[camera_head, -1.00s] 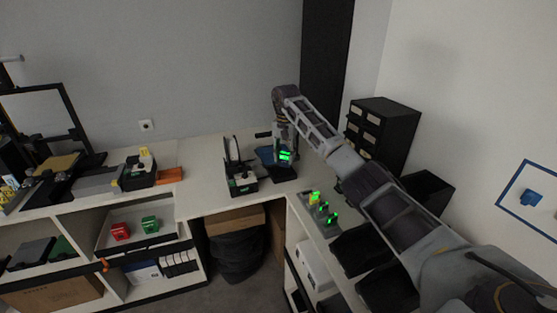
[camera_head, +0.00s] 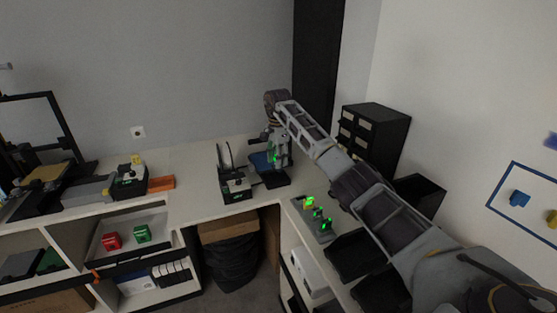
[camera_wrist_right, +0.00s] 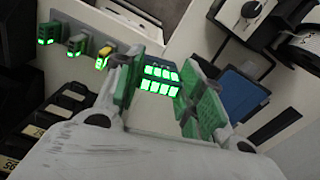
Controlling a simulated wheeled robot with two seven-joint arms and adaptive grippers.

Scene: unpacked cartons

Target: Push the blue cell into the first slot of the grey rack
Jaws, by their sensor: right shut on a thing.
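My right gripper (camera_head: 277,160) is above the back right of the worktop. In the right wrist view its green-padded fingers (camera_wrist_right: 162,88) are shut on a block with rows of lit green bars (camera_wrist_right: 160,73). The grey rack (camera_head: 304,217) lies on the right worktop, apart from the gripper. My left gripper is not in view.
A dark tray with a blue surface (camera_head: 262,161) lies beside the gripper; its blue shows in the wrist view (camera_wrist_right: 240,95). A small black machine (camera_head: 236,186) stands left of it. A drawer cabinet (camera_head: 375,135) and black bins (camera_head: 355,253) flank the arm.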

